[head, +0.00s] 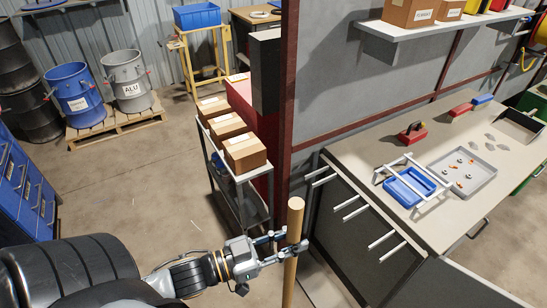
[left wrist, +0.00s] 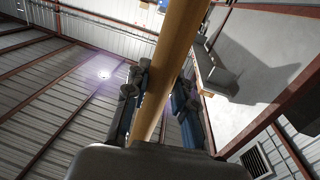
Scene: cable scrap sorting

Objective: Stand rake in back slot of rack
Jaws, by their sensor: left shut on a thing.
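My left gripper (head: 288,247) is at the lower middle of the head view, its fingers closed around a round wooden pole. This pole, the rake's handle (head: 296,207), stands about upright, with its top end just above the fingers. Its lower part runs out of the bottom of the picture, so the rake's head is not seen. In the left wrist view the handle (left wrist: 178,50) passes between the fingers (left wrist: 157,100). I cannot make out a rack for the rake in either view. My right gripper is not in view.
A workbench (head: 345,148) with drawers stands right of the handle, bearing a blue tray (head: 398,193) and a grey tray (head: 478,180). A dark red post (head: 288,100) rises behind the handle. A cart with cardboard boxes (head: 245,152) is behind left. Floor (head: 150,195) at left is mostly clear.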

